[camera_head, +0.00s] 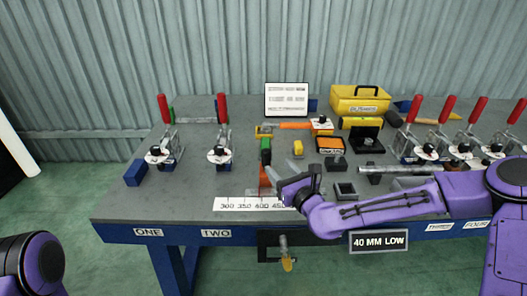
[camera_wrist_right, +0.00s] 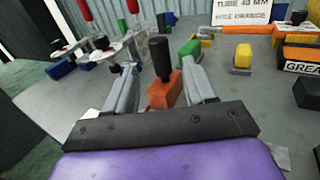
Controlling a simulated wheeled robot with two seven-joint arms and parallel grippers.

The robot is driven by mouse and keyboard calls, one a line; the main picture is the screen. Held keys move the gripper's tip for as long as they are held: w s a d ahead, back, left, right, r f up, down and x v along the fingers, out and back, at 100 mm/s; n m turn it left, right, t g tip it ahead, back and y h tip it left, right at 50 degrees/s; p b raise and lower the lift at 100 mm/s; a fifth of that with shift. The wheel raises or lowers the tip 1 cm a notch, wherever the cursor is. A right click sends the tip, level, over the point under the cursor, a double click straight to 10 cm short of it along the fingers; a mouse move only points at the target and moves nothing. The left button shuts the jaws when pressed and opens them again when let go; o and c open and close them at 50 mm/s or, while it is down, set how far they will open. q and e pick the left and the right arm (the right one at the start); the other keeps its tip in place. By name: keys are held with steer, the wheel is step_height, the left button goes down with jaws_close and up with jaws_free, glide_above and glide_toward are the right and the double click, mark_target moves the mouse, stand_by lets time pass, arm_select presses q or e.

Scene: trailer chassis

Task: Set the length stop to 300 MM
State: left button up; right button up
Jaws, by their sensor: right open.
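The length stop is an orange block (camera_wrist_right: 164,91) with an upright black handle (camera_wrist_right: 161,58), seen in the right wrist view. In the head view an orange part (camera_head: 264,179) shows behind the scale, just left of my right gripper. The white scale strip (camera_head: 250,204) lies at the table's front edge, with 300 at its left end and 450 near my gripper. My right gripper (camera_head: 283,178) is open; in the wrist view its fingers (camera_wrist_right: 162,76) stand on either side of the block and handle. Contact cannot be told. The left gripper is out of view.
Red-handled toggle clamps (camera_head: 222,130) stand at left, with several more at right (camera_head: 412,130). A green block (camera_head: 265,150), a yellow block (camera_head: 298,147) and an orange grease tin (camera_head: 331,144) sit behind the gripper. A yellow toolbox (camera_head: 360,98) stands at the back.

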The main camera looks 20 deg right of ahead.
mark_target(268, 157)
steer(key=w, duration=0.2)
steer(key=w+a+p, duration=0.1)
steer(key=w, duration=0.5)
steer(key=shift+w+a+r, duration=0.1)
steer(key=shift+w+a, duration=0.1)
steer(key=shift+a, duration=0.15)
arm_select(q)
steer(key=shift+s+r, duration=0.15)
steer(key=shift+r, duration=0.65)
arm_select(e)
jaws_close()
